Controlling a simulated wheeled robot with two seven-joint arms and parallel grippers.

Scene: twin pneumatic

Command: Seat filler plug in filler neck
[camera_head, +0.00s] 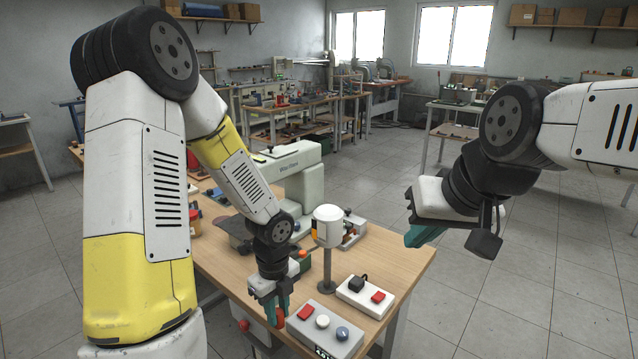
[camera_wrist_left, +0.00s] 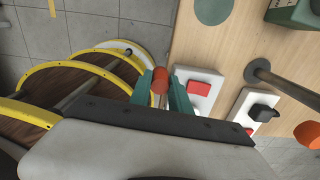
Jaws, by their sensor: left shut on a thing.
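The orange-red filler plug (camera_wrist_left: 160,84) is a short cylinder between the teal fingers of my left gripper (camera_wrist_left: 159,92) in the left wrist view. In the head view my left gripper (camera_head: 276,310) is shut on it, pointing down at the table's front edge beside the grey button box. The plug is mostly hidden there by the fingers. I cannot pick out the filler neck with certainty in either view. My right gripper (camera_head: 425,236) hangs in the air right of the table, apart from everything. Its teal fingers overlap, so their opening is not clear.
A grey button box (camera_head: 318,333) and a white box with a red switch (camera_head: 366,296) lie at the table's front. A white cylinder on a post (camera_head: 328,222) stands behind them. A pale green machine (camera_head: 300,180) is farther back. Floor right of the table is clear.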

